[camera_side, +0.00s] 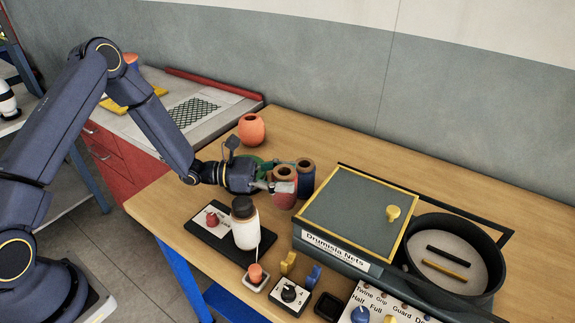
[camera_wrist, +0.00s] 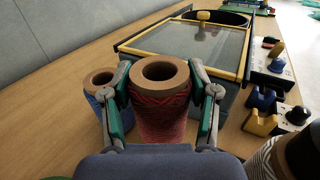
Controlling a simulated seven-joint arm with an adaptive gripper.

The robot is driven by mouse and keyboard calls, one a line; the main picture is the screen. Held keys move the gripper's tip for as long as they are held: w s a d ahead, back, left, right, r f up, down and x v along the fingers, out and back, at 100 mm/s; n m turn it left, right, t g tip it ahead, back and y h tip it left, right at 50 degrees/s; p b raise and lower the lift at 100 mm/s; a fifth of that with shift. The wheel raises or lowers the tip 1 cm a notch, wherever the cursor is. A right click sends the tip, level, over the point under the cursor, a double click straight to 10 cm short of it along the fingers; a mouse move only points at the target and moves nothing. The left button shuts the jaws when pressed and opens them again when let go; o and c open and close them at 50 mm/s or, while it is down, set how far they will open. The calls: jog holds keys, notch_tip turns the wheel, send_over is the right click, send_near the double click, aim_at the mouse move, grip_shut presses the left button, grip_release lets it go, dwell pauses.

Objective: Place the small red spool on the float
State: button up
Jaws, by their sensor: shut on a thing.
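My gripper (camera_side: 278,186) is shut on a red spool (camera_side: 285,194) with a brown core. In the wrist view the fingers of my gripper (camera_wrist: 163,88) are on both sides of the red spool (camera_wrist: 160,112), which is upright with its open top showing. I cannot tell whether its base touches the table. A round orange float with a hole in its top (camera_side: 251,132) stands at the back of the table, behind my gripper.
A blue spool (camera_side: 305,180) stands close beside the red one, also in the wrist view (camera_wrist: 101,92). The Drumisla Nets box (camera_side: 345,215) and a black round tub (camera_side: 455,290) fill the right.

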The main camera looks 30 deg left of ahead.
jog(key=w+a+r+n+t+y, duration=0.35)
jog(key=a+r+n+y, duration=0.2)
jog(key=a+r, duration=0.55)
jog(key=w+a+r+n+t+y, duration=0.35)
jog(key=a+r+t+y, duration=0.35)
jog(key=a, duration=0.6)
jog(key=shift+w+a+f+g+h, duration=0.3)
jog(key=shift+w+a+f, duration=0.2)
jog(key=shift+w+f, duration=1.6)
jog(key=shift+w+a+f+g+h, duration=0.2)
jog(key=shift+w+a+f+g, duration=0.25)
jog(key=shift+w+f, duration=1.65)
jog(key=shift+w+a+f+g+h, duration=0.3)
jog(key=shift+w+a+f, duration=0.25)
jog(key=shift+w+f, duration=1.55)
jog(key=shift+w+r, duration=0.35)
